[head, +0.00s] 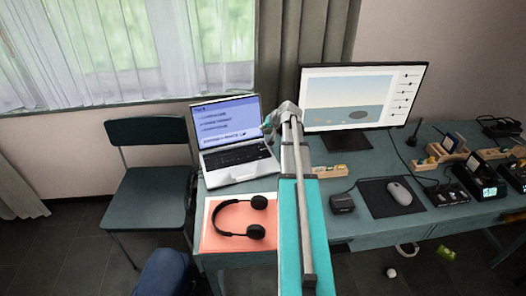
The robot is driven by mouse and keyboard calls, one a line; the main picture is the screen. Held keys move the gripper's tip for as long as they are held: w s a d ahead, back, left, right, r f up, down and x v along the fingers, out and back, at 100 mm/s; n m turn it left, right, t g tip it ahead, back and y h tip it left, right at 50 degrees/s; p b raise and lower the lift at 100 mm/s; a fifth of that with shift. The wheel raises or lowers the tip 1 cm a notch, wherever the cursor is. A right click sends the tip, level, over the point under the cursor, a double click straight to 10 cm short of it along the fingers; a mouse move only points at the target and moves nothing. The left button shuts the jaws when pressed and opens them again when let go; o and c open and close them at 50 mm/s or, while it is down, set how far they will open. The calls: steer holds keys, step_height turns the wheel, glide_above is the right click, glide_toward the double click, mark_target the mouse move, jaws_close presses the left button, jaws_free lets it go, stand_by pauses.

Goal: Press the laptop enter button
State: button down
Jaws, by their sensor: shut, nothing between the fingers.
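The laptop (237,158) stands open at the left end of the desk. Its screen (226,119) is lit purple-blue with lines of text, and its keyboard faces up. The enter key is too small to make out. My gripper (266,129) is shut and empty. In the picture it overlaps the right edge of the laptop screen, above the keyboard's right side. I cannot tell its height over the keys or whether it touches anything.
Headphones (242,233) lie on an orange mat (211,240) in front of the laptop. A monitor (362,94) stands to the right. A mouse (399,192) rests on a dark pad. Small items crowd the desk's right end. A chair (147,176) stands left of the desk.

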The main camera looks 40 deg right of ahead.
steer(key=shift+f, duration=0.15)
steer(key=b, duration=0.9)
glide_toward(260, 148)
steer(key=x, duration=0.3)
steer(key=r+x, duration=0.1)
steer(key=x, duration=0.1)
steer(key=shift+w+f, duration=0.3)
steer(key=shift+w, duration=0.35)
steer(key=shift+f, duration=0.1)
steer(key=shift+f+b, duration=0.6)
steer(key=shift+f, duration=0.1)
stand_by(1.4)
steer(key=shift+r, duration=0.15)
steer(key=shift+r+p, duration=0.6)
steer(key=shift+p, duration=0.15)
steer(key=shift+r, duration=0.1)
steer(key=shift+r+p, duration=2.4)
steer(key=shift+p, duration=0.1)
